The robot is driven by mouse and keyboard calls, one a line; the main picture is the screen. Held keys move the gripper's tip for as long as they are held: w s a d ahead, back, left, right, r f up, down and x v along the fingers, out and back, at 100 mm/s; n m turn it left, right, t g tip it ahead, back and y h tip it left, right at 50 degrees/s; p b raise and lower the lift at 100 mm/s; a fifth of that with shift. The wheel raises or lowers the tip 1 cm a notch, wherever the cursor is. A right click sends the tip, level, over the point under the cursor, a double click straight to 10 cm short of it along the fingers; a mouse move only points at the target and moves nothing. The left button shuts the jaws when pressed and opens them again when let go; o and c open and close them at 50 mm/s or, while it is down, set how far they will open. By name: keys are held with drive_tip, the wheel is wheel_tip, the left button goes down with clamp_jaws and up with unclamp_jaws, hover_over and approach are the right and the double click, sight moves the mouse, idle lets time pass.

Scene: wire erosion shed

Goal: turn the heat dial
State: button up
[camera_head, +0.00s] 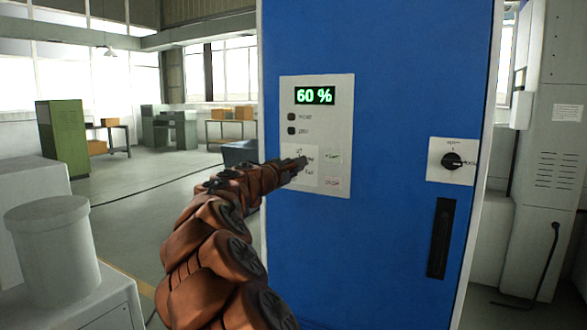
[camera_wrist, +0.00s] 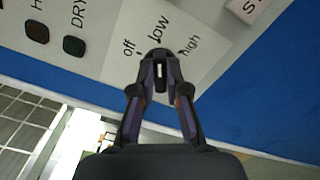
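The heat dial (camera_wrist: 158,53) is a small dark knob on a pale plate lettered off, low and high. In the head view my gripper (camera_head: 300,164) reaches the lower part of the grey control panel (camera_head: 342,120) and covers the dial. The display (camera_head: 314,96) above reads 60 %.
The panel is on a blue cabinet (camera_head: 390,60). A black rotary switch (camera_head: 452,161) and a dark vertical handle (camera_head: 440,238) are to the right. Two small dark buttons (camera_head: 291,123) sit above the dial. A white drum (camera_head: 50,250) stands at left. Open floor lies behind.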

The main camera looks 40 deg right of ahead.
drive_tip(key=o, duration=0.5)
drive_tip(key=shift+c, duration=0.2)
drive_tip(key=shift+a, duration=0.1)
drive_tip(key=v, duration=1.1)
drive_tip(key=shift+a, duration=0.4)
drive_tip(key=shift+s, duration=0.1)
drive_tip(key=s+a+f+m+g+y, duration=0.2)
drive_tip(key=s+a+f+m+y, duration=0.15)
drive_tip(key=s+f, duration=0.55)
drive_tip(key=s+a+f+m+g+y, duration=0.25)
drive_tip(key=s+f+m+y, duration=0.2)
drive_tip(key=s+f, duration=0.5)
drive_tip(key=s+a+f+g+y, duration=0.1)
drive_tip(key=s+a+f+y, duration=0.2)
drive_tip(key=s+a+f, duration=0.45)
drive_tip(key=s+a+f+m+g+y, duration=0.1)
drive_tip(key=s+a+f+y, duration=0.25)
drive_tip(key=a, duration=0.65)
drive_tip(key=s+a+f+g+y, duration=0.2)
drive_tip(key=s+a+f+y, duration=0.1)
drive_tip(key=s+a+f, duration=0.4)
wheel_tip(320, 180, up, 21)
drive_tip(key=w+a+t+p, duration=0.1)
drive_tip(key=p, duration=1.6)
drive_tip(key=shift+w, duration=0.3)
